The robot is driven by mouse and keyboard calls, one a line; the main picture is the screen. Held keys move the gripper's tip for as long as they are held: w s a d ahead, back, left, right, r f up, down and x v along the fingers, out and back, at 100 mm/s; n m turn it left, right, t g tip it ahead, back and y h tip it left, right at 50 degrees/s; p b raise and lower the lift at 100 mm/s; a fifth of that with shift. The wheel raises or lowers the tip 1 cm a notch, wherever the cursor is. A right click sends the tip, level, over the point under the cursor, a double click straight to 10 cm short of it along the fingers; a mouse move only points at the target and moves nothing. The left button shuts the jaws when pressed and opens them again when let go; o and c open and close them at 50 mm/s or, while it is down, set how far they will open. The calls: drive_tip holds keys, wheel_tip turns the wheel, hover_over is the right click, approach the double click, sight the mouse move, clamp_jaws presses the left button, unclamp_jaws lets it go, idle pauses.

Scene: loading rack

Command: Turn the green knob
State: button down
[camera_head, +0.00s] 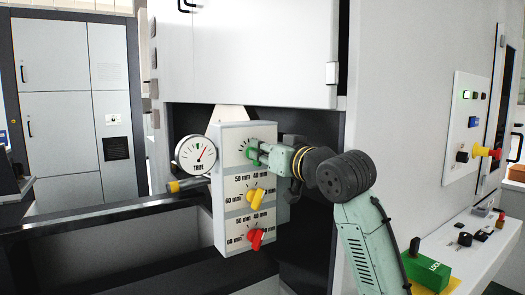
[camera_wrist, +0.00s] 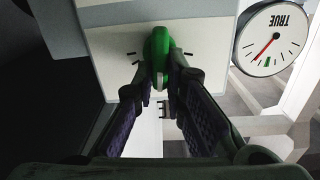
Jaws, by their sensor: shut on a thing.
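The green knob (camera_wrist: 160,58) sits on the pale face of the control box (camera_head: 233,228), above the two other knobs. In the wrist view it stands between the fingertips of my gripper (camera_wrist: 161,75), which is shut on it from both sides. In the head view my gripper (camera_head: 258,152) reaches in from the right at the top of the box and covers part of the green knob (camera_head: 250,151). Tick marks show around the knob in the wrist view.
A yellow knob (camera_head: 256,195) and a red knob (camera_head: 256,238) sit below on the same box. A round gauge (camera_head: 195,154) marked TRUE is at its left. A large white cabinet (camera_head: 262,50) hangs above. A panel with buttons (camera_head: 469,128) is at the right.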

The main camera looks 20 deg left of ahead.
drive_tip(key=shift+n, duration=0.3)
drive_tip(key=shift+s+a+f+n, duration=0.1)
drive_tip(key=shift+s+a+n, duration=0.05)
drive_tip(key=shift+n, duration=1.4)
drive_tip(key=shift+s+a+n, duration=0.1)
drive_tip(key=shift+s+n, duration=0.05)
drive_tip(key=shift+n, duration=1.4)
drive_tip(key=shift+b, duration=0.3)
drive_tip(key=c, duration=1.6)
unclamp_jaws()
drive_tip(key=shift+c, duration=0.2)
